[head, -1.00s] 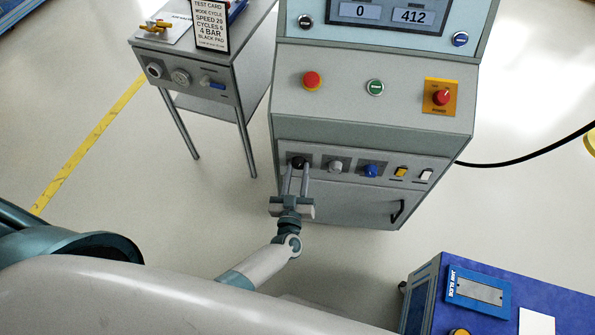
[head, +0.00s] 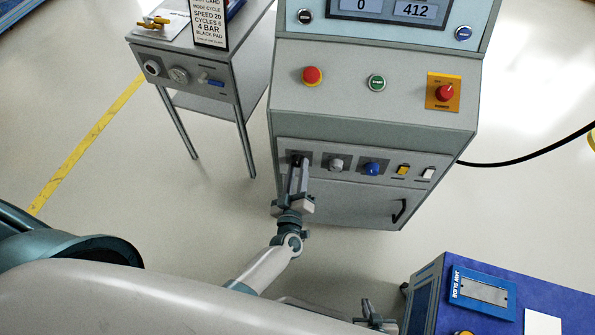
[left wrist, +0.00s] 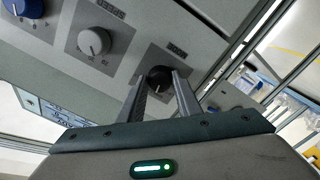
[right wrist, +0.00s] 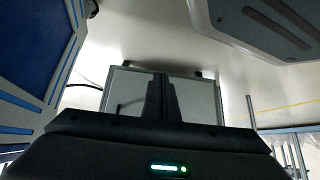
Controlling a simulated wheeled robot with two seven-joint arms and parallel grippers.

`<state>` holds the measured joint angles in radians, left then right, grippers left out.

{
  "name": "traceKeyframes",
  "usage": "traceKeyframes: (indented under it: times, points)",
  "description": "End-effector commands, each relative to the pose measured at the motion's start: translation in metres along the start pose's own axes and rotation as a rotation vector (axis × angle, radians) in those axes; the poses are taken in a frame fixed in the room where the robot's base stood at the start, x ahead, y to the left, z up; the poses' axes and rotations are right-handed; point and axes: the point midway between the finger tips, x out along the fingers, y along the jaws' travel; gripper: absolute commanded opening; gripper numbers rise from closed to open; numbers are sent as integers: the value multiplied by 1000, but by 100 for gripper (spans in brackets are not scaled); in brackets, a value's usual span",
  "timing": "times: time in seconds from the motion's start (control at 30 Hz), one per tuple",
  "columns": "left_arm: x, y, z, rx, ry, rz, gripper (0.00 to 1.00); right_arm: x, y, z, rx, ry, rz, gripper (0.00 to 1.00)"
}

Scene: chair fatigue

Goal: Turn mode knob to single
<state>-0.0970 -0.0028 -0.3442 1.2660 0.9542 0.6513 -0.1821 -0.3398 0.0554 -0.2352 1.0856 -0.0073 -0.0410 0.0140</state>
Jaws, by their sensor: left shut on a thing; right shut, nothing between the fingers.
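A black knob (left wrist: 159,79) sits at the left end of the lower control row on the grey machine (head: 372,140); in the head view it (head: 299,156) is mostly hidden by my left gripper (head: 298,163). In the left wrist view my left gripper (left wrist: 160,84) is shut on the black knob, one finger on each side. My right gripper (head: 368,304) is low in the head view, apart from the machine. In the right wrist view it (right wrist: 161,78) is shut and empty, its fingers together.
Right of the black knob are a grey knob (head: 336,164), a blue knob (head: 372,168) and two small switches. A side table (head: 215,85) stands left of the machine. A blue-topped cart (head: 480,315) is at the lower right.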

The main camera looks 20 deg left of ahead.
Motion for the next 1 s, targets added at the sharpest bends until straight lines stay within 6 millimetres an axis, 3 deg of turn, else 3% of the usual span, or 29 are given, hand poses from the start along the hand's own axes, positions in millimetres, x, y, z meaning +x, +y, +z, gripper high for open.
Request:
traceKeyframes:
  times: [0.3,0.77,0.8,0.87,1.0]
  points:
    - [0,0,1,-149,0,-1,9,0,6,12,5,-53,9,0]
    - [0,0,0,-172,0,0,9,0,9,14,4,-65,12,0]
    - [0,0,0,-172,0,-1,33,0,9,14,4,-65,12,0]
    - [0,0,0,-172,0,-1,48,0,9,14,4,-65,13,0]
    - [0,0,0,-172,0,0,49,0,9,14,4,-65,13,0]
